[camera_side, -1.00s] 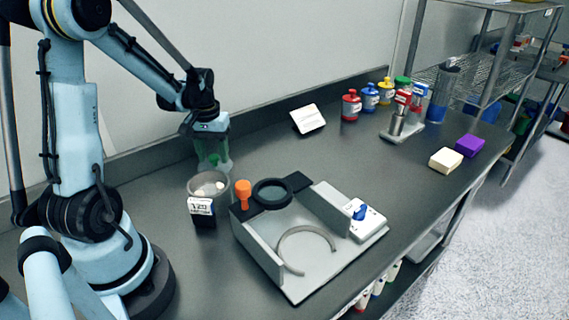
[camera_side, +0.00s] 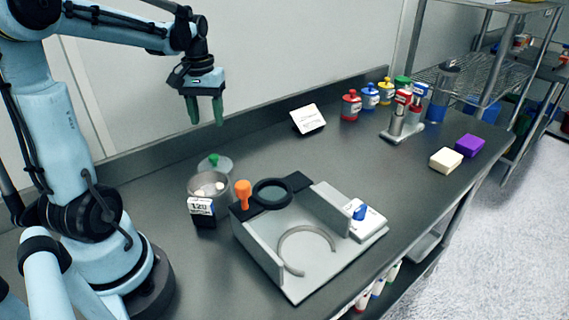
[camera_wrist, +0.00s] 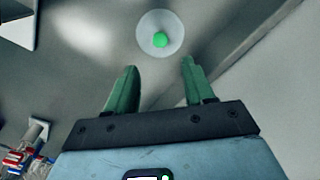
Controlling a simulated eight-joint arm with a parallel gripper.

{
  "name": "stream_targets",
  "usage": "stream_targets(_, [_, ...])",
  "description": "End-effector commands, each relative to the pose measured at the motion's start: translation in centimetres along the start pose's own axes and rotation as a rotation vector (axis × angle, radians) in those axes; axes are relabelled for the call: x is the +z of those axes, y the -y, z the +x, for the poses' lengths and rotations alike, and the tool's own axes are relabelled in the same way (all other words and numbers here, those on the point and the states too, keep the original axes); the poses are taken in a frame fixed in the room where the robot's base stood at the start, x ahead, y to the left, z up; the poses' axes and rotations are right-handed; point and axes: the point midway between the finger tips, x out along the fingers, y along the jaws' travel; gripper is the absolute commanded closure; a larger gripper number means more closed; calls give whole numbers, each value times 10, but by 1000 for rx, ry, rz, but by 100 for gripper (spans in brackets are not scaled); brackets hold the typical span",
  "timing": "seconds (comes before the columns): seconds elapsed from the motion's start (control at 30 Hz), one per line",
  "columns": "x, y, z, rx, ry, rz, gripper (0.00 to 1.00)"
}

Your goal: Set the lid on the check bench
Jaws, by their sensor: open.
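The lid (camera_side: 221,165) is a pale, see-through disc with a green knob. It lies on the dark bench (camera_side: 365,150), just behind the metal sieve cup (camera_side: 208,187) in the side view. It also shows in the wrist view, as a round lid (camera_wrist: 160,34) beyond the fingertips. My gripper (camera_side: 206,123) has green fingers, spread apart and empty. It hangs well above the lid, clear of it. In the wrist view my gripper (camera_wrist: 158,72) shows nothing between its fingers.
A grey fixture (camera_side: 305,245) with a black ring and orange knob (camera_side: 243,190) stands at front centre. A white card (camera_side: 308,119) leans near the wall. Coloured bottles (camera_side: 370,96), a metal stand (camera_side: 402,130), a purple block (camera_side: 470,146) and a cream block (camera_side: 446,160) sit to the right.

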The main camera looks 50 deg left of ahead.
Motion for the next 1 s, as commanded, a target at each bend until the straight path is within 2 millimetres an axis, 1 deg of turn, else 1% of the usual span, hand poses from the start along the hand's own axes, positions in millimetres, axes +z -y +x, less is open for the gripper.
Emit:
stream_targets(0.1, [0, 0, -9, 0, 0, 0, 47])
stream_targets(0.23, [3, -4, -14, 1, -10, 14, 47])
stream_targets(0.27, [5, -7, -15, 3, -17, 25, 47])
stream_targets(0.37, [17, -27, -17, 12, -69, 98, 47])
stream_targets(0.47, [38, -55, -19, 33, -154, 210, 47])
stream_targets(0.5, [48, -67, -19, 45, -193, 262, 47])
stream_targets(0.6, [74, -94, -18, 81, -292, 390, 47])
stream_targets(0.7, [100, -117, -15, 124, -387, 513, 47])
stream_targets(0.83, [129, -138, -9, 180, -489, 643, 47])
stream_targets(0.9, [141, -145, -6, 206, -530, 692, 47])
stream_targets(1.0, [151, -152, -3, 231, -568, 739, 47])
